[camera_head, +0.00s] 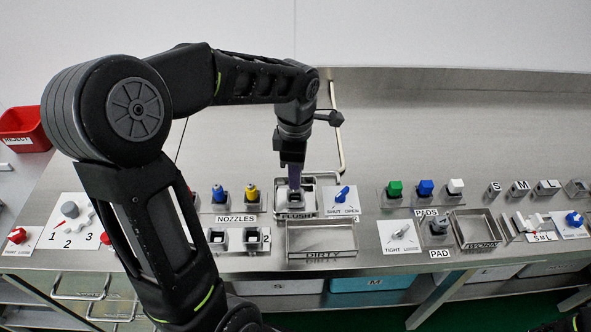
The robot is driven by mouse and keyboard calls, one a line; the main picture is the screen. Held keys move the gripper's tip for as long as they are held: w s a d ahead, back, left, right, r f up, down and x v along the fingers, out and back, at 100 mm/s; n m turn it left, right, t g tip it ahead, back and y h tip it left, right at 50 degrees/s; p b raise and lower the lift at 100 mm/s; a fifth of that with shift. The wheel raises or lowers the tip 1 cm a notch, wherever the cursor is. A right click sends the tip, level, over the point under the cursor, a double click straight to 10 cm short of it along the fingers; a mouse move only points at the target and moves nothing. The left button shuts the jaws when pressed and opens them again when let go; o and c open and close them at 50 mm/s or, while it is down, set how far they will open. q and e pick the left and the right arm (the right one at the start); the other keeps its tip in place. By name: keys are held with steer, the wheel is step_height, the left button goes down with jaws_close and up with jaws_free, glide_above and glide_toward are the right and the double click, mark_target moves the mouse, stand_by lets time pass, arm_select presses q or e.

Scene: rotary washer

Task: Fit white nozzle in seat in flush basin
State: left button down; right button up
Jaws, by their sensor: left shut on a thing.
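The flush basin (309,186) is a small metal tray behind the FLUSH label, near the middle of the bench. My left gripper (294,183) points straight down into it, shut on what looks like the white nozzle. The nozzle is largely hidden by the fingers. A pale block with a dark opening, seemingly the seat (294,199), shows right under the fingertips. I cannot tell whether the nozzle is inside it or just above it. My right gripper is not in view.
A blue nozzle (219,194) and a yellow nozzle (251,193) stand left of the basin. A blue shut/open knob (342,194) is close on the right. The empty DIRTY tray (322,238) lies in front. The bench behind is clear.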

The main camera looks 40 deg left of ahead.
arm_select(q)
steer(key=shift+f+b, duration=1.3)
steer(key=shift+f, duration=0.6)
steer(key=shift+f+b, duration=0.45)
steer(key=shift+f, duration=0.05)
steer(key=c, duration=1.1)
jaws_free()
steer(key=shift+c, duration=0.2)
step_height(320, 180, up, 8)
steer(key=shift+f, duration=0.1)
